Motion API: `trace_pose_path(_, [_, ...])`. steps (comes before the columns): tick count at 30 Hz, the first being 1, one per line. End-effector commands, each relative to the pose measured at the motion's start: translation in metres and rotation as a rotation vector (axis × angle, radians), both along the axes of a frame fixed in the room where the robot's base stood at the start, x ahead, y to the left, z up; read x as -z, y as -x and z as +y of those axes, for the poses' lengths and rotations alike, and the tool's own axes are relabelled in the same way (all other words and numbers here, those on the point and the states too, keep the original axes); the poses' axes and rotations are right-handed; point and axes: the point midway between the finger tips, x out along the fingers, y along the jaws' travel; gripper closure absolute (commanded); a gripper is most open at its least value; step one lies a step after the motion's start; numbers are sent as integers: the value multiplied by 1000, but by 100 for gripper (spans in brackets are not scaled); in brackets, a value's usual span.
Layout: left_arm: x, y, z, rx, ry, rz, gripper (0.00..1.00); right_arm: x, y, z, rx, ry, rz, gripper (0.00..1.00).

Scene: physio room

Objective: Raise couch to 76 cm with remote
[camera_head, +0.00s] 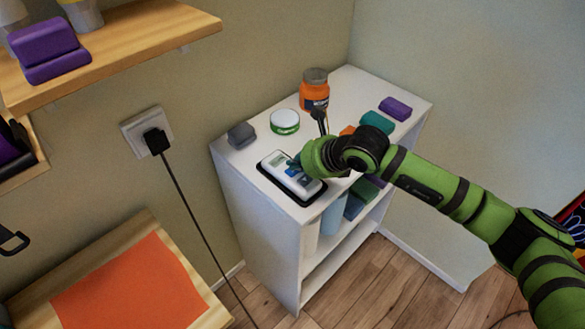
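The remote (305,186), white with a small display and blue parts, lies in a dark holder on top of a white shelf unit. My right arm comes in from the right, and my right gripper (294,164) is over the remote, its tip at or just above the remote's face. I cannot tell whether it touches a button. The display is too small to read. No couch can be made out in this view. My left gripper is not in view.
Beside the remote on the white shelf unit (236,180) are a grey block (241,135), a round tin (285,121), an orange jar (314,92) and a purple block (395,108). A wooden shelf (140,40) juts out upper left. A cable hangs from a wall socket (135,128).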

Motion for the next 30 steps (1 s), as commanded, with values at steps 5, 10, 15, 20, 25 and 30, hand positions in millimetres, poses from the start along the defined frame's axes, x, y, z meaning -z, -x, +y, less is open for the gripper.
trace_pose_path(5, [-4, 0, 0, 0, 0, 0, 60, -11, 0, 0, -1, -1, -2, 100])
trace_pose_path(10, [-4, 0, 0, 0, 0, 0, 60, -12, 0, 0, 0, -1, -1, 100])
trace_pose_path(15, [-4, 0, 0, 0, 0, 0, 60, -12, 0, 0, -1, -1, -2, 100])
trace_pose_path(20, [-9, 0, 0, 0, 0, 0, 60, -21, -1, 0, -1, -2, -3, 100])
trace_pose_path(25, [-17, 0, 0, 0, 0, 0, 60, -38, -1, 1, -1, -2, -3, 100])
trace_pose_path(30, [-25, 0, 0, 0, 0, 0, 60, -55, -1, 1, -1, -2, -3, 100])
